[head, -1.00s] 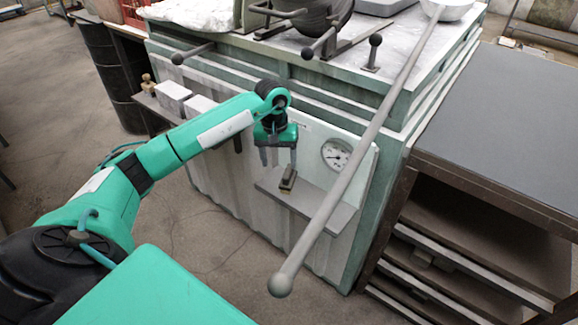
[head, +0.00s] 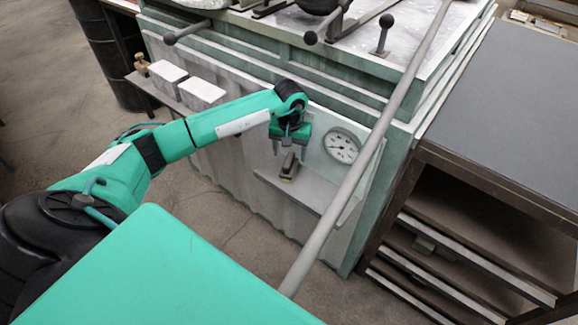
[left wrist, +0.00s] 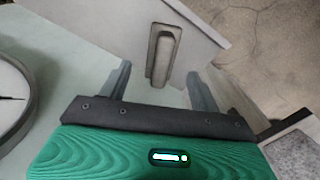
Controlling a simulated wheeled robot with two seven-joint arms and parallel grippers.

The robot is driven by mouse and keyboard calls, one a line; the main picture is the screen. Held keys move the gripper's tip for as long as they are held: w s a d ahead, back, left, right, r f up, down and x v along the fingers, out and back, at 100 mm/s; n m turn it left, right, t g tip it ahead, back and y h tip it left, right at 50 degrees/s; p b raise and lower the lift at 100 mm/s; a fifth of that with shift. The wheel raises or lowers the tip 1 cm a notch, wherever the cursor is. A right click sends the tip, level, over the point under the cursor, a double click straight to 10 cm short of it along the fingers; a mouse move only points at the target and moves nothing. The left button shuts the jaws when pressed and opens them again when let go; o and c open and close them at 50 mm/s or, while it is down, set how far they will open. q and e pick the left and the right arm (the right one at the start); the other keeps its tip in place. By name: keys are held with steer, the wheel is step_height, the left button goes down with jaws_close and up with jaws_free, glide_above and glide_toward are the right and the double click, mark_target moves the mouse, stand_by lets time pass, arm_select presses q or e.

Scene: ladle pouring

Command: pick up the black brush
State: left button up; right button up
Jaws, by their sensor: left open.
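In the left wrist view the brush (left wrist: 160,56) stands out lengthwise between and beyond the two finger tips. My left gripper (head: 289,151) is open and empty, just above the brush in the head view. Its fingers (left wrist: 160,75) show apart in the wrist view, and I see no contact with the brush. My right gripper is not in view.
The round gauge (head: 342,146) is on the panel right of the gripper. A long grey rod (head: 356,172) slants down in front of the cabinet. White blocks (head: 201,94) stand on a ledge to the left. A dark shelf unit (head: 480,215) is at the right.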

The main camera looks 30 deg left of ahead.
mark_target(288, 159)
arm_select(q)
steer(key=shift+s+f, duration=0.1)
steer(key=shift+f, duration=0.3)
steer(key=f+p, duration=0.1)
steer(key=f, duration=0.2)
steer(key=shift+s+f, duration=0.15)
steer(key=shift+s, duration=0.05)
steer(key=shift+f, duration=0.5)
steer(key=c, duration=1.2)
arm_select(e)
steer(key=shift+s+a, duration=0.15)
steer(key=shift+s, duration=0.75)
arm_select(q)
steer(key=shift+r, duration=0.15)
